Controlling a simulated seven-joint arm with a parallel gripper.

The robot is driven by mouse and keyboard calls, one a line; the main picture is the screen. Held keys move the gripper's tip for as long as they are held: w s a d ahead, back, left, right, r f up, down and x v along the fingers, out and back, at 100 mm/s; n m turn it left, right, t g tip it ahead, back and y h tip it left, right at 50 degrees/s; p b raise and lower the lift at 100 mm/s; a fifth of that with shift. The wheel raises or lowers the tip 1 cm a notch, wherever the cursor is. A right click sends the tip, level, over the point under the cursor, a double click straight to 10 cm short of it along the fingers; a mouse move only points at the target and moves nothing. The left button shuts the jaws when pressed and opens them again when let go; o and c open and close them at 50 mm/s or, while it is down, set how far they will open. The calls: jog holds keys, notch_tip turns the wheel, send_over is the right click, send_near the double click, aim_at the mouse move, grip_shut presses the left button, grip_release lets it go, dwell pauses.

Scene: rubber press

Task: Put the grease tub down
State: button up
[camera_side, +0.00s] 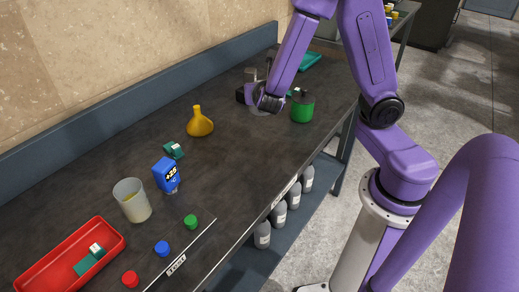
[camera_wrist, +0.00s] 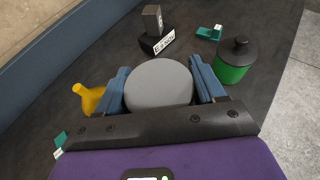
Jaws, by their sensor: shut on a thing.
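The grease tub shows as a round grey top (camera_wrist: 158,83) in the wrist view, held between the two blue fingers of my gripper (camera_wrist: 160,88). My gripper is shut on it from both sides. In the side view my gripper (camera_side: 266,100) is low over the far part of the dark workbench (camera_side: 235,160). Only a small grey part of the tub (camera_side: 258,111) shows there, the rest being hidden by my gripper. I cannot tell whether its base touches the bench.
A green canister with a black lid (camera_side: 302,107) stands close to the right. A black labelled stand (camera_wrist: 157,43) is just beyond the tub. A yellow funnel-shaped vessel (camera_side: 200,123) stands to the left. A blue box (camera_side: 166,175), beaker (camera_side: 132,201) and red tray (camera_side: 70,262) are nearer the camera.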

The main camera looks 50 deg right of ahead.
jog(key=s+d+f+m+g+h, duration=0.3)
jog(key=s+d+f+m+g, duration=0.1)
jog(key=s+d+m+g, duration=0.65)
jog(key=s+a+f+m+g+y, duration=0.2)
jog(key=s+a+m+g+y, duration=0.5)
jog(key=s+m+g+y, duration=0.4)
jog(key=w+a+m+t+y, duration=0.4)
jog(key=w+a+m+y, duration=0.4)
jog(key=m+y, duration=0.5)
jog(key=w+r+m+t+y, duration=0.1)
jog(key=w+m+t+y, duration=0.1)
jog(key=w+m+t, duration=1.05)
jog(key=shift+s+a+f, duration=0.15)
jog(key=shift+f, duration=1.6)
jog(key=shift+s+a+f, duration=0.1)
jog(key=shift+s+f, duration=0.05)
jog(key=shift+f, duration=1.6)
